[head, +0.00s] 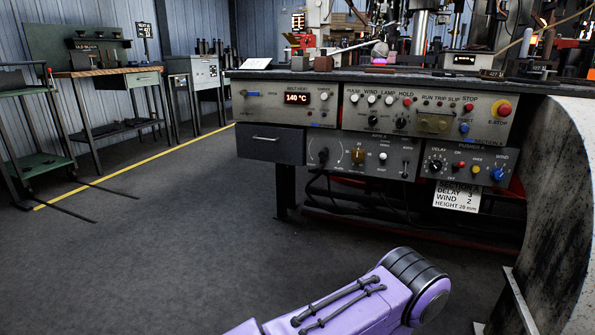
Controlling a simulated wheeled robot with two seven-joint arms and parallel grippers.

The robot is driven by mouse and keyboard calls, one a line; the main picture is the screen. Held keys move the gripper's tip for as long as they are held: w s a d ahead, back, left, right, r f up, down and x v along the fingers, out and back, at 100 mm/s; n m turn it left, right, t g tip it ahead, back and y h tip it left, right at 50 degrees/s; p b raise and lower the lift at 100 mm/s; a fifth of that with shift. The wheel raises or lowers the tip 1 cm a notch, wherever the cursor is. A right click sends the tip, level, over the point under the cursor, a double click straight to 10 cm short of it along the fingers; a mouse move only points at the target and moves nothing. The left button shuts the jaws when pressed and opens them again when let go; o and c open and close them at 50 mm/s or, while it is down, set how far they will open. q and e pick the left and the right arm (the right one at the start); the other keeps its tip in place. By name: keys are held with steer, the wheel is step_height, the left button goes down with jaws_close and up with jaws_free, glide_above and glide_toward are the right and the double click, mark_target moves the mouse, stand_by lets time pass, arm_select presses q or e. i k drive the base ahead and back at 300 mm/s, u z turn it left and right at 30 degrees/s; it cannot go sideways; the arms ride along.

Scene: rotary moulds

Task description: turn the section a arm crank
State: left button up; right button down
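The section A control bench (400,77) stands ahead at centre right. Its lower panel, labelled ARM A (379,136), carries a black knob or handle (323,155) at the left with a curved scale beside it, and a brass-coloured round part (358,155) to its right. Which of these is the arm crank I cannot tell at this size. A purple arm link of mine (365,300) with a dark-banded joint comes in at the bottom, below and clear of the panel. Neither gripper shows.
A pusher panel (466,166) with DELAY and WIND knobs sits right of the arm panel, above a white note (457,196). A red E-stop (504,108) is above. A grey drum-like body (565,200) stands at the right. The floor (190,250) at left is clear.

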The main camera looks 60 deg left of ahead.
mark_target(325, 151)
steer(key=u, duration=1.5)
